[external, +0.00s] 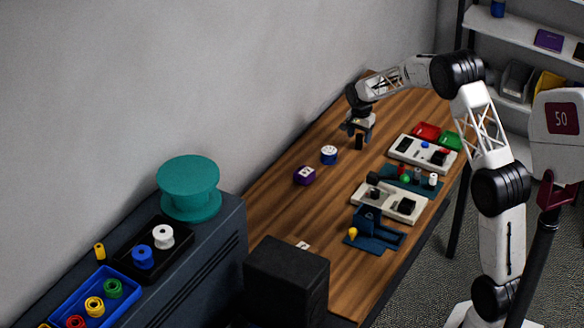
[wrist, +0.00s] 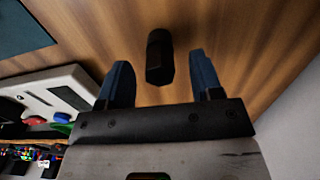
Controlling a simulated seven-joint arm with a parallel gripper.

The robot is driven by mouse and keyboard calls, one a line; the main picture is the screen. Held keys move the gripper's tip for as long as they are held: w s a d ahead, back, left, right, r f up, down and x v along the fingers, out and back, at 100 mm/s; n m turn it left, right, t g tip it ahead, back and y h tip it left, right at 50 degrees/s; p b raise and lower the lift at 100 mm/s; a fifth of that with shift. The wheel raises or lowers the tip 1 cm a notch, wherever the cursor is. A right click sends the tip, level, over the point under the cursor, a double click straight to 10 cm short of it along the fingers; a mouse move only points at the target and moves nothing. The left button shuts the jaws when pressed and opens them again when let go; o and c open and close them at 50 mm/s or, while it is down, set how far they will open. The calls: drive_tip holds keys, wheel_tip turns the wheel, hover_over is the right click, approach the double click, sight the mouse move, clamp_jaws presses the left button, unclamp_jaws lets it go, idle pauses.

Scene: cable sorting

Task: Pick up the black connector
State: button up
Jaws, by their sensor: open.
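The black connector (wrist: 160,57) is a small dark cylinder-like piece on the wooden table. In the wrist view it lies just beyond and between the two blue fingers of my gripper (wrist: 162,80). The fingers are apart, with clear table on both sides of the connector. In the external view my gripper (external: 358,131) is low over the far part of the table, and the dark connector (external: 359,142) shows just below its fingers. I cannot tell whether either finger touches it.
The wall runs close along the table's left side.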

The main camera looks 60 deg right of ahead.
drive_tip(key=shift+f, duration=1.35)
drive_tip(key=c, duration=1)
drive_tip(key=shift+r, duration=0.15)
drive_tip(key=shift+r, duration=0.5)
drive_tip(key=shift+s+a+r, duration=0.1)
drive_tip(key=shift+s+r, duration=0.05)
drive_tip(key=shift+r, duration=0.45)
drive_tip(key=shift+s+a+r, duration=0.1)
drive_tip(key=shift+s+r, duration=0.05)
drive_tip(key=shift+r, duration=0.45)
drive_tip(key=s+a, duration=0.2)
drive_tip(key=s, duration=0.2)
drive_tip(key=s+a+r, duration=0.1)
drive_tip(key=s+a, duration=0.2)
drive_tip(key=s, duration=0.1)
drive_tip(key=s+a, duration=0.3)
drive_tip(key=s, duration=0.1)
drive_tip(key=shift+s+a+r, duration=0.15)
drive_tip(key=shift+s+a, duration=0.05)
drive_tip(key=shift+s, duration=0.2)
